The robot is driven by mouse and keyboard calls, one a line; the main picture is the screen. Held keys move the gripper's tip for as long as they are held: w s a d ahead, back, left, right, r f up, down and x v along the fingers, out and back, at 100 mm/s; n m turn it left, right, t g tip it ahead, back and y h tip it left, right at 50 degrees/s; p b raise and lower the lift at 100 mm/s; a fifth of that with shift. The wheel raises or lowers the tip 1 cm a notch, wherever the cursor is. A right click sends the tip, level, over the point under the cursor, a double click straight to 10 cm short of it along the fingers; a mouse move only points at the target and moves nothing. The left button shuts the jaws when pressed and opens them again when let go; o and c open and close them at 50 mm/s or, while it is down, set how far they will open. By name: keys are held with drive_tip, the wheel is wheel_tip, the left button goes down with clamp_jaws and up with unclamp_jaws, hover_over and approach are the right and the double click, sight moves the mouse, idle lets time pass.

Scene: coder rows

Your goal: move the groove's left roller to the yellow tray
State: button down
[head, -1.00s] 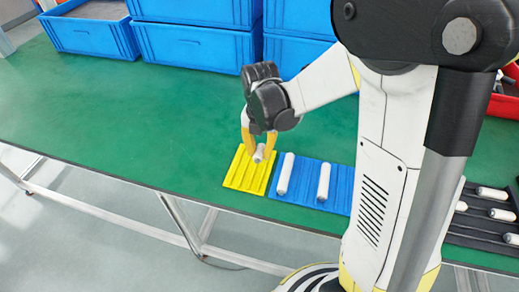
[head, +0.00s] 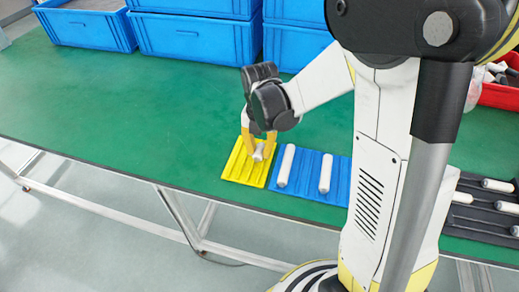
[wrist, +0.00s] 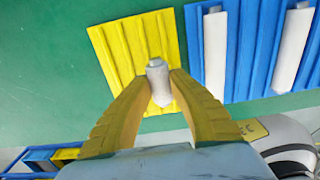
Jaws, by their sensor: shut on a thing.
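My gripper (head: 259,147) is over the yellow tray (head: 236,167), its yellow fingers shut on a white roller (head: 258,153). In the wrist view the held roller (wrist: 157,82) stands out between the two fingertips (wrist: 160,80), with the grooved yellow tray (wrist: 120,42) behind it. I cannot tell whether the roller touches the tray. Its lower part is partly hidden by the fingers. The blue grooved tray (head: 306,170) lies to the right, close beside the yellow one, and holds two white rollers, a left one (head: 287,166) and a right one (head: 325,173).
A dark grooved tray (head: 476,209) with several white rollers lies at the right, partly behind my arm. Blue crates (head: 195,42) line the back. A red bin (head: 497,96) with contents stands at the back right. The green table (head: 110,120) is clear to the left.

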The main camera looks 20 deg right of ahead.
drive_tip(key=shift+f, duration=0.1)
idle(0.3)
drive_tip(key=shift+f+b, duration=0.7)
drive_tip(key=shift+f, duration=0.1)
drive_tip(key=shift+f, duration=0.1)
drive_tip(key=shift+f+b, duration=0.4)
drive_tip(key=shift+b, duration=0.05)
drive_tip(key=c, duration=1.2)
unclamp_jaws()
drive_tip(key=shift+c, duration=0.2)
drive_tip(key=shift+r, duration=0.15)
